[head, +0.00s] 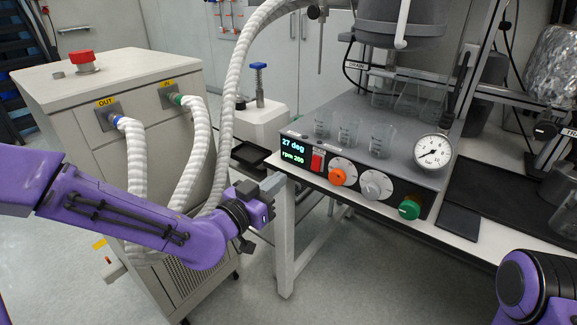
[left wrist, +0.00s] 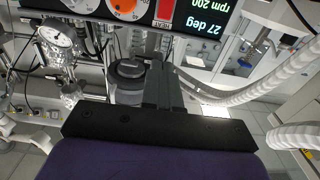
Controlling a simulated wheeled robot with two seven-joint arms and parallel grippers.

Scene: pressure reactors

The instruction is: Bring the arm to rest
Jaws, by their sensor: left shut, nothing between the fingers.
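My left arm comes in from the left in the head view. Its gripper (head: 274,184) is shut and empty, beside the front left corner of the bench, left of the reactor's control box (head: 330,190). Whether it touches the bench edge I cannot tell. In the left wrist view the gripper's dark fingers (left wrist: 163,88) are together with nothing between them. Part of my right arm shows at the lower right of the head view, but its gripper is out of view.
The control box has a display (head: 293,152) reading 27 deg and rpm 200, knobs and a pressure gauge (head: 433,151). Several beakers (head: 347,132) stand on it. A cabinet (head: 95,75) with ribbed hoses (head: 137,155) stands left, close to my left arm. Floor shows below the bench.

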